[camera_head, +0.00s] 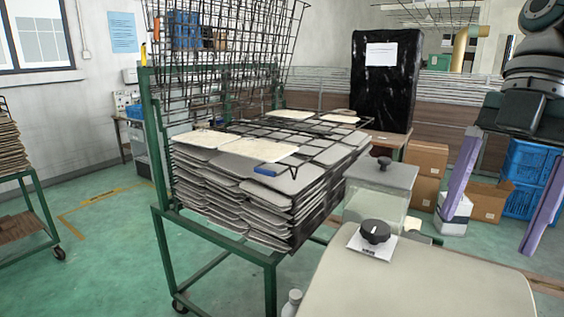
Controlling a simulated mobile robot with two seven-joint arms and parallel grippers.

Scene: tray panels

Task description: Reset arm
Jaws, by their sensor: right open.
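My right gripper (502,190) is raised at the right edge of the head view. Its two long purple fingers point down and stand wide apart, with nothing between them. It hangs in front of the blue crates and apart from the cart. My left gripper and arm are not in the view. A green wheeled cart (222,241) in the middle carries a tall stack of grey tray panels (232,193). Paler panels (245,147) lie on top, with a black wire rack partly over them and a small blue piece (265,172) at the front edge.
A beige surface (430,290) fills the lower right, with a black-knobbed device (372,238) at its edge and a clear box (378,190) behind. Cardboard boxes (428,160) and blue crates (530,163) stand at right. Another cart (28,215) is at left. Green floor between the carts is open.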

